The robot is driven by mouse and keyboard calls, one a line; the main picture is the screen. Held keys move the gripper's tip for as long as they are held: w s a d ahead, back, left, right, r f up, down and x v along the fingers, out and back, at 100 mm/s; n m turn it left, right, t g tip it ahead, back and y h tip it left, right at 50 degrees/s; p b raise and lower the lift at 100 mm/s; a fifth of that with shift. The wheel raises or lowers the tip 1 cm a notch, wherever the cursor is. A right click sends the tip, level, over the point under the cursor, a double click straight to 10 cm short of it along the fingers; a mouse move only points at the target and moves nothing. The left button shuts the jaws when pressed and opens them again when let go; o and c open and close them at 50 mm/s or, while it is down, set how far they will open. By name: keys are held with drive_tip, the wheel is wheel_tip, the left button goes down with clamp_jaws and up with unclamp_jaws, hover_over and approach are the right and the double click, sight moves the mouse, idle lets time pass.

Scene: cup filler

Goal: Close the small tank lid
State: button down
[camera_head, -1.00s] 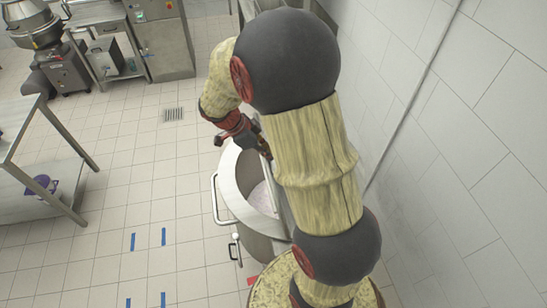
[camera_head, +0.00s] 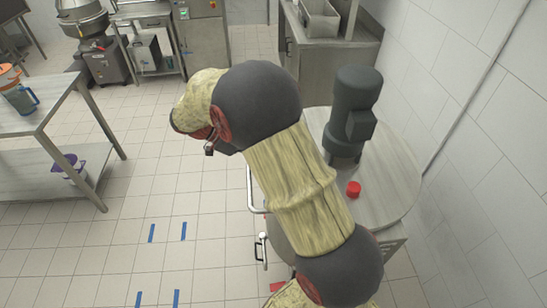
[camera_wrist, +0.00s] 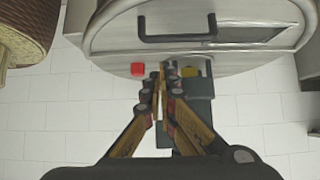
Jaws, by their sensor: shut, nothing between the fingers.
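The tank's round steel top (camera_head: 385,205) stands right of my arm, with a dark grey motor (camera_head: 357,115) and a red cap (camera_head: 353,189) on it. In the wrist view, the small lid (camera_wrist: 115,38) with its dark handle (camera_wrist: 178,38) appears to lie flat on the tank; no open mouth shows. Its edge seam is too unclear to tell if it sits fully home. My gripper (camera_wrist: 161,78) is shut and empty, its fingers overlapping the motor in that view, apart from the handle. In the head view, my arm hides the lid, and only a dark bit of my gripper (camera_head: 209,149) shows.
A tiled wall (camera_head: 480,170) rises close on the right. A steel table (camera_head: 45,105) with a jug (camera_head: 18,95) stands left. A steel sink unit (camera_head: 335,55) stands behind the tank. Tiled floor (camera_head: 110,245) left of the tank is clear.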

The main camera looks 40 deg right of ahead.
drive_tip(key=w+a+f+b, duration=0.2)
drive_tip(key=f+b, duration=0.5)
drive_tip(key=f, duration=0.4)
drive_tip(key=shift+w+a+f, duration=0.15)
drive_tip(key=shift+a+f, duration=0.25)
drive_tip(key=shift+a, duration=0.3)
